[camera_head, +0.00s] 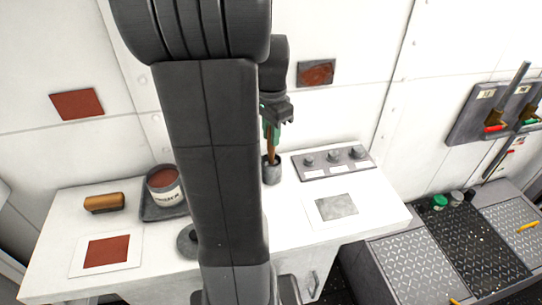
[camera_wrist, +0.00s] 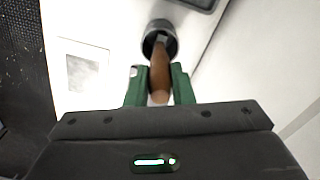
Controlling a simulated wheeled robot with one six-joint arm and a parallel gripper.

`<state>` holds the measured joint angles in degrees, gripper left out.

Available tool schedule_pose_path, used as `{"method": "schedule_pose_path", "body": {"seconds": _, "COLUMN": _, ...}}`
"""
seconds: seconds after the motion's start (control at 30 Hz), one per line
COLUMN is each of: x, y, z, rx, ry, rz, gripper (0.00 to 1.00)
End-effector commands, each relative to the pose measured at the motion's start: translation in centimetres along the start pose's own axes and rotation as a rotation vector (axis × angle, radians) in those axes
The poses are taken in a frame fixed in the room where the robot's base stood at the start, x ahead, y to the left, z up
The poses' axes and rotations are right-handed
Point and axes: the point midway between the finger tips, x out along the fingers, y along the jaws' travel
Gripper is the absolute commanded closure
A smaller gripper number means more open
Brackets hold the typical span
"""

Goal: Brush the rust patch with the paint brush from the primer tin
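The paint brush (camera_head: 271,146) has a brown wooden handle and stands in a dark cup (camera_head: 272,172) on the white bench; its bristles are hidden. My gripper (camera_head: 271,133) is above the cup, its green fingers on both sides of the handle. The primer tin (camera_head: 163,188), with red-brown content, stands in a dark tray on the left. A mottled rust patch (camera_head: 316,73) is on the wall, right of my arm.
A plain red square (camera_head: 77,104) is on the wall at left. A brown-handled block (camera_head: 104,203) and a red swatch card (camera_head: 108,250) lie on the bench. A knob panel (camera_head: 333,162) and grey card (camera_head: 337,207) are right of the cup. Levers (camera_head: 496,115) are at far right.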

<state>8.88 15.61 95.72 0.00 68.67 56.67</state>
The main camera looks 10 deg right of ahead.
Motion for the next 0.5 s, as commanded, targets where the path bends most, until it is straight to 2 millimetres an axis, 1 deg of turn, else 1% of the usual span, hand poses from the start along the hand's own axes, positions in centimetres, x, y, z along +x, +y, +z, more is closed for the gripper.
{"method": "schedule_pose_path", "body": {"seconds": 0.23, "x": -0.3, "y": 0.0, "z": 0.0, "rx": 0.0, "ry": 0.0, "rz": 0.0, "gripper": 0.99}}
{"method": "schedule_pose_path", "body": {"seconds": 0.5, "x": -2.0, "y": 0.0, "z": 0.0, "rx": 0.0, "ry": 0.0, "rz": 0.0, "gripper": 0.99}}
